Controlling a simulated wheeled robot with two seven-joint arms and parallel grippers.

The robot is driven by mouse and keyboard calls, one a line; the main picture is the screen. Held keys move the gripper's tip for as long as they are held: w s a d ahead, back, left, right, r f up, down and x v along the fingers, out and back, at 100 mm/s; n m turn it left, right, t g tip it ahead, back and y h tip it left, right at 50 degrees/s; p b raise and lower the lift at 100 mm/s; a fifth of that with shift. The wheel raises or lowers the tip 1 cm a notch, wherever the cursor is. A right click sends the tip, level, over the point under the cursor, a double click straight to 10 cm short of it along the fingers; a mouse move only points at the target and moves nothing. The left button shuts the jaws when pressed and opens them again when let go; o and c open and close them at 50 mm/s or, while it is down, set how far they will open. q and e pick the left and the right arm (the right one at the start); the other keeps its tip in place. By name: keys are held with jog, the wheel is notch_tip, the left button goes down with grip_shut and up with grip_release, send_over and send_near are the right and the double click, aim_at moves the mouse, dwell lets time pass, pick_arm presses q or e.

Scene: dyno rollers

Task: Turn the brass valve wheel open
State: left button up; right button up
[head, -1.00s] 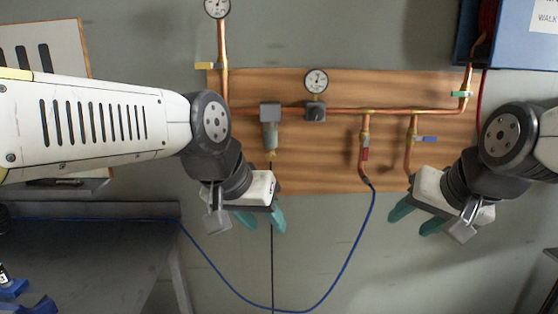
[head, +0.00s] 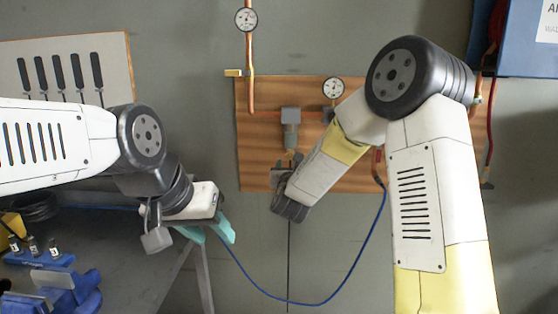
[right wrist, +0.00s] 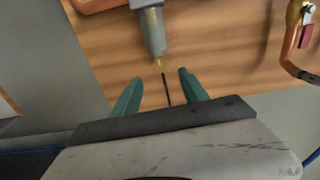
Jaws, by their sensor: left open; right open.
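I see no clear wheel shape. A small brass fitting (right wrist: 159,63) sits at the lower end of the grey filter bowl (right wrist: 152,32), with a thin black line hanging below it. In the right wrist view my right gripper (right wrist: 160,80) is open; its teal fingers stand either side of the black line, tips just below the brass fitting, nothing held. In the head view the filter (head: 290,128) shows above my right wrist, which hides the right fingers. My left gripper (head: 211,233) is open and empty at the lower left, beside the bench edge.
A wooden board (head: 255,150) carries copper pipes and gauges (head: 333,91). A brass valve with a red handle (right wrist: 306,34) is at the right. A blue hose (head: 340,285) loops below. The bench (head: 130,255) holds a blue vise (head: 60,290).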

aim_at(290, 156)
jog(key=w, duration=0.7)
jog(key=shift+w, duration=0.4)
grip_shut()
